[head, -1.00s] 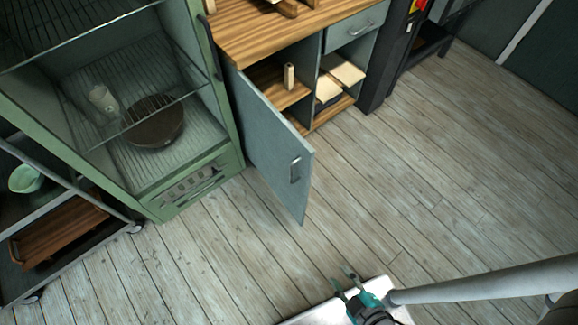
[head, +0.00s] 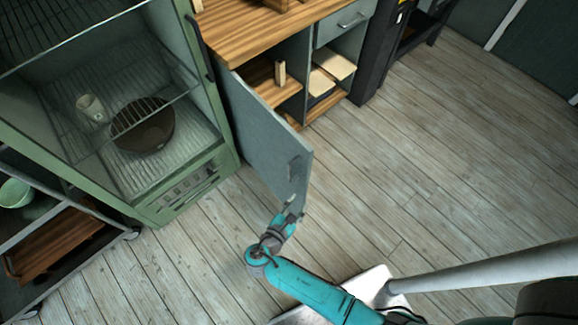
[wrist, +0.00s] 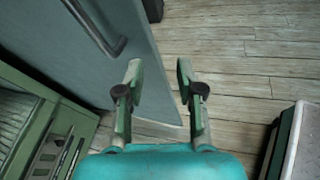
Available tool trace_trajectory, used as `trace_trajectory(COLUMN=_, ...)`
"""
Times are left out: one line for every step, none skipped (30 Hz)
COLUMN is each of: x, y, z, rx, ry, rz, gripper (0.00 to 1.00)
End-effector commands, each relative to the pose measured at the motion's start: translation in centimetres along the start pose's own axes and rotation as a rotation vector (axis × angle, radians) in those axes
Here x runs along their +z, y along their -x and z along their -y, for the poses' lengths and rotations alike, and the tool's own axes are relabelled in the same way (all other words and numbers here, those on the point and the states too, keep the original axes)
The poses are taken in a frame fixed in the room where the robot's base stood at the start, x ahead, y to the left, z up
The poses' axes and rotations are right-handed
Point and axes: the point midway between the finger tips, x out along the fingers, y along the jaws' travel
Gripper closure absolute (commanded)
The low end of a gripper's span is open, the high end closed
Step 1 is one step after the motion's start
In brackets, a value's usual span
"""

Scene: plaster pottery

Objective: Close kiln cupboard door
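The kiln cupboard door (head: 262,135) is a grey-blue panel that stands open, swung out from the cupboard under the wooden worktop. Its dark bar handle (head: 294,168) is near the free edge. In the wrist view the door (wrist: 75,55) fills the upper left, with the handle (wrist: 95,28) at the top. My gripper (head: 294,204) is at the door's lower free corner in the head view. Whether a finger touches the door cannot be told.
A green drying cabinet (head: 185,190) with wire shelves, a brown bowl (head: 142,126) and a cup (head: 91,107) stands left of the door. Inside the cupboard are shelves with pale slabs (head: 334,62). The plank floor (head: 450,150) at right is clear.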

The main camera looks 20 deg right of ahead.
Motion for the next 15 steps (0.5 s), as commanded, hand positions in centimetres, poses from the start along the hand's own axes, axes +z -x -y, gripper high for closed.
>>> trace_trajectory(x=0.7, y=1.0, z=-2.2, rx=-0.007, ry=0.035, rz=0.056, gripper=0.63)
trace_trajectory(x=1.2, y=1.6, z=-3.1, rx=-0.017, ry=0.058, rz=0.092, gripper=0.63)
trace_trajectory(x=1.9, y=2.4, z=-4.3, rx=-0.03, ry=0.084, rz=0.135, gripper=0.63)
trace_trajectory(x=2.4, y=3.0, z=-5.1, rx=-0.039, ry=0.102, rz=0.165, gripper=0.63)
trace_trajectory(x=2.8, y=3.6, z=-5.8, rx=-0.05, ry=0.118, rz=0.192, gripper=0.63)
trace_trajectory(x=3.3, y=4.3, z=-6.6, rx=-0.063, ry=0.134, rz=0.224, gripper=0.63)
trace_trajectory(x=3.7, y=4.8, z=-7.1, rx=-0.071, ry=0.145, rz=0.246, gripper=0.63)
trace_trajectory(x=4.0, y=5.3, z=-7.5, rx=-0.08, ry=0.153, rz=0.264, gripper=0.63)
trace_trajectory(x=4.3, y=5.8, z=-8.0, rx=-0.089, ry=0.163, rz=0.284, gripper=0.63)
trace_trajectory(x=4.5, y=6.2, z=-8.3, rx=-0.095, ry=0.167, rz=0.295, gripper=0.63)
trace_trajectory(x=4.7, y=6.4, z=-8.5, rx=-0.099, ry=0.172, rz=0.305, gripper=0.63)
trace_trajectory(x=4.8, y=6.7, z=-8.6, rx=-0.105, ry=0.177, rz=0.315, gripper=0.63)
trace_trajectory(x=4.9, y=6.7, z=-8.7, rx=-0.108, ry=0.179, rz=0.319, gripper=0.63)
trace_trajectory(x=5.0, y=6.7, z=-8.7, rx=-0.11, ry=0.18, rz=0.322, gripper=0.63)
trace_trajectory(x=5.1, y=6.5, z=-8.7, rx=-0.112, ry=0.181, rz=0.324, gripper=0.63)
